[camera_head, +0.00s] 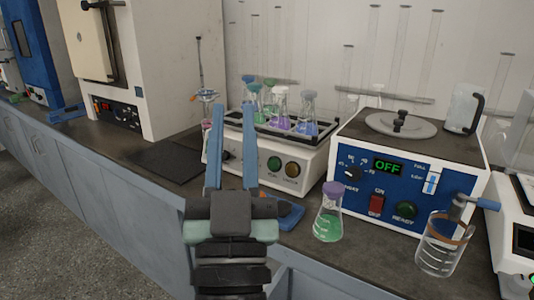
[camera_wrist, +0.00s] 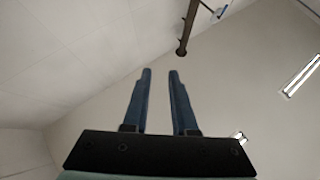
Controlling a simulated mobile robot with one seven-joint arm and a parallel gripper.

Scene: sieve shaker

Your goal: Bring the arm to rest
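My gripper (camera_head: 232,112) points upward in the middle of the head view, in front of the shaker and the bench. Its two blue fingers are apart with nothing between them. In the wrist view my gripper (camera_wrist: 160,72) also shows both fingers parallel with an empty gap, against the ceiling and wall. My arm's wrist hides part of the bench's front edge below the gripper.
A flask of green liquid (camera_head: 328,215) with a purple cap stands near the bench edge, right of my arm. A beaker (camera_head: 440,245) stands further right. A shaker (camera_head: 290,165) carries several flasks. A blue-fronted device (camera_head: 385,190) reads OFF. A dark mat (camera_head: 166,161) lies bare at left.

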